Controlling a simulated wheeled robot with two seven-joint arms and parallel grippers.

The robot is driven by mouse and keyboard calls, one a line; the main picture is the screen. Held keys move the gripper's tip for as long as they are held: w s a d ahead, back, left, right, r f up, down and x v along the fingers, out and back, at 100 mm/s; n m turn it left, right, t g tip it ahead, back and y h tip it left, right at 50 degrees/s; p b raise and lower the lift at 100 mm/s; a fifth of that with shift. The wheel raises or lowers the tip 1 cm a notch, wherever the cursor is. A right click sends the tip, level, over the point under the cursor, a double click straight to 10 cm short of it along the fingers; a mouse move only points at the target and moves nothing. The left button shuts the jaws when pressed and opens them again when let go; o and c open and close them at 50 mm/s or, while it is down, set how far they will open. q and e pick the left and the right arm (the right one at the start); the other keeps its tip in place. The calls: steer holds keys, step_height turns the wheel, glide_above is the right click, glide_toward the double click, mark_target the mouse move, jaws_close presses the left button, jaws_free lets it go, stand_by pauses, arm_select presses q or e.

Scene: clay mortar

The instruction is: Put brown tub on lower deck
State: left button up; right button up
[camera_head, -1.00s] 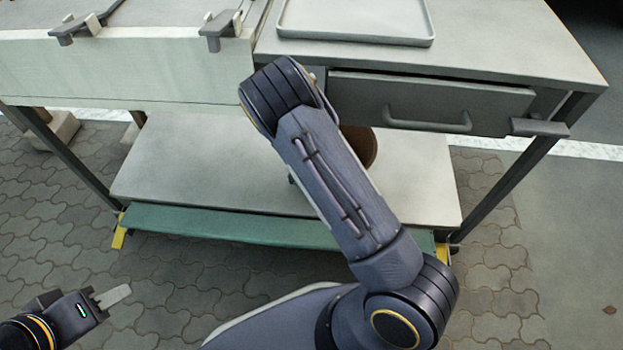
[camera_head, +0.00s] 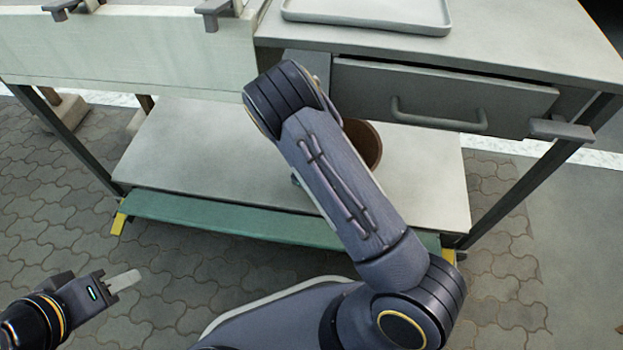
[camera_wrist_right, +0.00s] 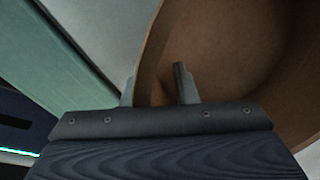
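The brown tub (camera_head: 368,143) shows in the head view at the lower deck (camera_head: 200,165), below the drawer. My right forearm hides most of it. In the right wrist view the tub (camera_wrist_right: 235,60) fills the upper right, its inside facing the camera. My right gripper (camera_wrist_right: 157,88) straddles the tub's wall, one finger outside and one inside. The fingers are apart; whether they press on the wall is unclear. My left gripper (camera_head: 122,282) is at the lower left over the paving, with nothing seen in it; its finger gap does not show.
The worktop (camera_head: 500,35) with a tray (camera_head: 365,15) and a drawer (camera_head: 450,100) lies above the deck. A green rail (camera_head: 220,217) runs along the deck's front edge, with legs (camera_head: 70,145) at the sides. The deck's left part is clear.

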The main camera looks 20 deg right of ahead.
step_height(320, 180, up, 12)
steer(key=s+a+p, duration=0.1)
steer(key=p, duration=0.4)
steer(key=shift+s+a, duration=0.15)
steer(key=shift+a, duration=0.25)
steer(key=shift+s, duration=0.1)
